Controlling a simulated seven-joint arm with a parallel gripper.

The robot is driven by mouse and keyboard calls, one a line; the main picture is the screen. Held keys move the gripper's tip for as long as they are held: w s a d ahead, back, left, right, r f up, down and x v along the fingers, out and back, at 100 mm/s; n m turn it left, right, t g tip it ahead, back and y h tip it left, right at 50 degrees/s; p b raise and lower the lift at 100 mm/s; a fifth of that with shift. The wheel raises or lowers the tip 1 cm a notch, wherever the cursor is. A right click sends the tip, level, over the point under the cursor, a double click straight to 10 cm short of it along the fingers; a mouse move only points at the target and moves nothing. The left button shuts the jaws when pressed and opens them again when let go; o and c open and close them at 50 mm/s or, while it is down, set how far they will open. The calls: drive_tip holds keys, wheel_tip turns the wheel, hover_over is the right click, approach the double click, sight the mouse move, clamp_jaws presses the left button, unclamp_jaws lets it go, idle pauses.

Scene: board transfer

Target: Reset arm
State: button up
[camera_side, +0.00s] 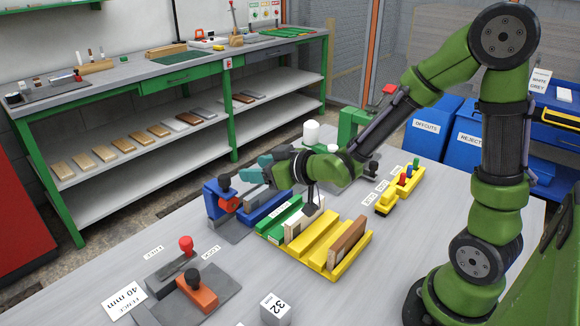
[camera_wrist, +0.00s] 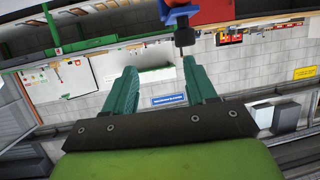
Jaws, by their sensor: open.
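My green arm reaches left over the grey worktable (camera_side: 120,265) in the side view. My gripper (camera_side: 250,172) has teal fingers that point left, above and behind the blue clamp fixture (camera_side: 212,205). In the wrist view my gripper (camera_wrist: 160,82) is open, with the two teal fingers apart and nothing between them. A brown board (camera_side: 347,240) stands on edge in the yellow rack (camera_side: 322,260). A pale board (camera_side: 303,228) stands beside it, partly hidden by a dark upright piece.
A black knob (camera_wrist: 184,36) on a blue and red part shows close to the right finger. A grey fixture with red (camera_side: 186,243) and orange (camera_side: 200,290) parts sits front left. Blue bins (camera_side: 428,128) stand at the right. A shelved bench (camera_side: 150,170) is behind.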

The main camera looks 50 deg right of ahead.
drive_tip(key=s+r+m+g, duration=0.2)
drive_tip(key=s+r+g, duration=0.1)
drive_tip(key=s, duration=0.7)
drive_tip(key=s+d+r+m+g, duration=0.1)
drive_tip(key=s+r+m+g, duration=0.2)
drive_tip(key=s, duration=0.8)
drive_tip(key=shift+r+g, duration=0.3)
drive_tip(key=shift+r, duration=0.45)
